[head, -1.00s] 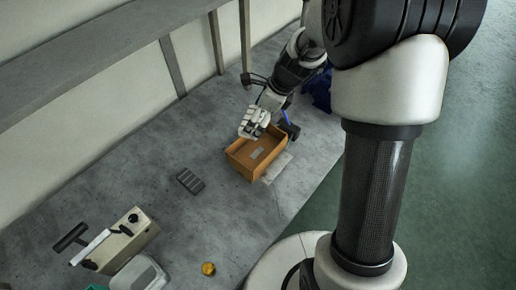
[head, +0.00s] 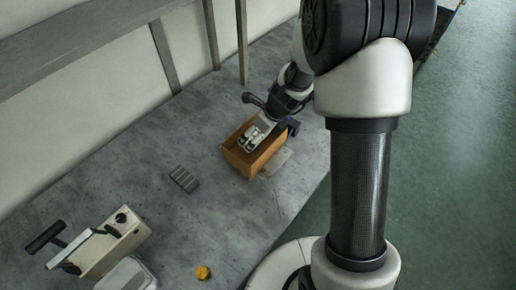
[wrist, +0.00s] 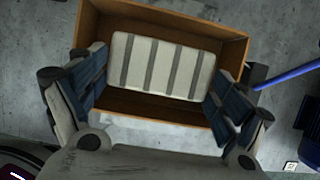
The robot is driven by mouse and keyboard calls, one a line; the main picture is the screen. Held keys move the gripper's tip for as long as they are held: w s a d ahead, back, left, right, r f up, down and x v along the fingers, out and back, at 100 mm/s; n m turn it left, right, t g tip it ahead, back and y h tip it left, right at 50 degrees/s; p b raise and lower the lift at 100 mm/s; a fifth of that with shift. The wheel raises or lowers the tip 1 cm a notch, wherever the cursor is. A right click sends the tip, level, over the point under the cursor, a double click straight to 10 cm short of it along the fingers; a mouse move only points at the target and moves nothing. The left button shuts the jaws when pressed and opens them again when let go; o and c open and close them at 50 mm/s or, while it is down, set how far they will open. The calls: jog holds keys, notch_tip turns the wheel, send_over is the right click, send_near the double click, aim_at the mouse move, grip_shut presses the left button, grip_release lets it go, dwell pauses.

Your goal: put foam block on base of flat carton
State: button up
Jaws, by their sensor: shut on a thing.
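The flat carton (head: 235,157) is an open brown box on the grey surface, and it also shows in the wrist view (wrist: 195,20). The foam block (wrist: 146,63) is pale with several darker grey stripes. My gripper (wrist: 158,88) is shut on it, with a dark blue finger pad at each end. In the wrist view the carton's walls surround the block. In the head view my gripper (head: 253,138) reaches down into the carton's opening. Whether the block touches the base is hidden.
A dark grey ribbed piece (head: 184,179) lies left of the carton. A beige device with a handle (head: 112,243), a pale bin (head: 127,275) and a yellow object (head: 203,272) are nearer. A shelf (head: 95,45) runs along the wall. The surface between is mostly clear.

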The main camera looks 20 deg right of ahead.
aim_at(258, 150)
jog(key=shift+f+b, duration=1.55)
jog(key=shift+f, duration=1.15)
jog(key=o, duration=0.5)
